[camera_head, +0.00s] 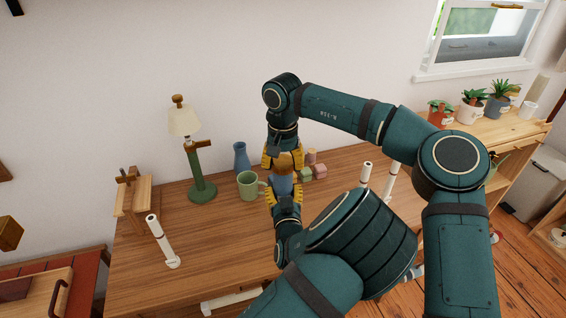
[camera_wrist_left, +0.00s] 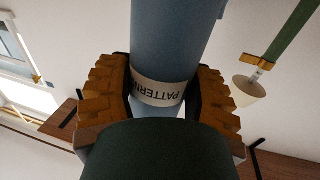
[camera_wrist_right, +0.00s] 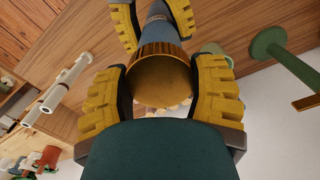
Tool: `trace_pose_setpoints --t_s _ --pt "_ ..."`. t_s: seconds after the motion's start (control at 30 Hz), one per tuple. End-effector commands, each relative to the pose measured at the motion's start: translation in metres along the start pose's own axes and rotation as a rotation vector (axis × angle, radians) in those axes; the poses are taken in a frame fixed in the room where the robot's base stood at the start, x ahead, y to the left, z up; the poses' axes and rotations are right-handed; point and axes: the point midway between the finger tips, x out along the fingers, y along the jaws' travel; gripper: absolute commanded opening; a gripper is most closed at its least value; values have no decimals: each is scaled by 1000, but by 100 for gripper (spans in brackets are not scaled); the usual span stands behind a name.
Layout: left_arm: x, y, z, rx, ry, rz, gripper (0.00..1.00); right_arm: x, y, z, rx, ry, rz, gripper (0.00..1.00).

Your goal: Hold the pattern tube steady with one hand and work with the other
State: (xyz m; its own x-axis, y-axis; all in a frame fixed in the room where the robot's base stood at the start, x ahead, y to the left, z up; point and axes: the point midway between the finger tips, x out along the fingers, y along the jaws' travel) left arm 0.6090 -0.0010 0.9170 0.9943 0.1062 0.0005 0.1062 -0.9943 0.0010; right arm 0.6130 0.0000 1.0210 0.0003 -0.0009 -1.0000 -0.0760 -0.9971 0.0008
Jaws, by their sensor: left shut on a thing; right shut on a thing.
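The pattern tube (camera_head: 283,186) is blue and stands about upright above the desk. My left gripper (camera_head: 285,194) is shut around it from below. In the left wrist view the tube (camera_wrist_left: 175,40) runs between the fingers, with a pale label (camera_wrist_left: 158,93) reading PATTERN. My right gripper (camera_head: 283,158) is directly above, shut on the tube's brown ribbed cap (camera_wrist_right: 160,78). The cap sits in line with the tube's end; I cannot tell whether it is loose. The tube's opening is hidden.
On the wooden desk (camera_head: 220,250) stand a green lamp (camera_head: 202,190), green mug (camera_head: 248,186), blue vase (camera_head: 241,158), pastel blocks (camera_head: 319,171) and a white post (camera_head: 161,242). Potted plants (camera_head: 470,105) line the right shelf. The desk's front left is mostly clear.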

Motion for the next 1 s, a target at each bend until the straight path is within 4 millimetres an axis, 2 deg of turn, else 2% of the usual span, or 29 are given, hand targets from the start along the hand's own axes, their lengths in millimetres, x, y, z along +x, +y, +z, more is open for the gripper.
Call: trace_pose_setpoints --t_s 0.43,1.0 --pt "0 0 0 0 -1 0 0 0 0 0 3 0 0 16" --pt "0 0 0 0 0 0 0 -17 0 0 3 0 0 16"
